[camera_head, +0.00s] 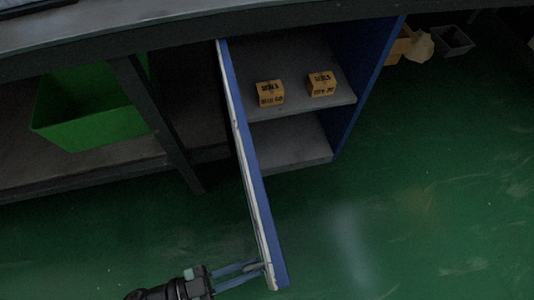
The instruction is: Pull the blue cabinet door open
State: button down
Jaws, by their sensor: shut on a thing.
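The blue cabinet door (252,165) stands swung out from the cabinet, seen nearly edge-on, with its white outer face to the left. The blue-sided cabinet (371,83) is open behind it, showing a grey shelf (305,101). My gripper (262,268) comes in from the bottom left, its blue fingers at the door's free end, on the outer face. The fingers are shut on what appears to be the door's handle, which is small and partly hidden by them.
A green bin (90,107) stands on a lower shelf to the left. A dark table leg (158,125) is left of the door. The green floor (420,210) is clear at the right.

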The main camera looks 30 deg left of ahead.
jog(key=shift+s+a+f+b, duration=0.1)
jog(key=shift+s+a+b, duration=0.15)
jog(key=shift+s+a, duration=0.5)
jog(key=shift+s+a+b, duration=0.2)
jog(key=shift+s+a, duration=0.25)
jog(key=shift+a, duration=0.45)
jog(key=c, duration=0.9)
grip_release()
jog(key=b+v, duration=0.1)
jog(key=v, duration=1.2)
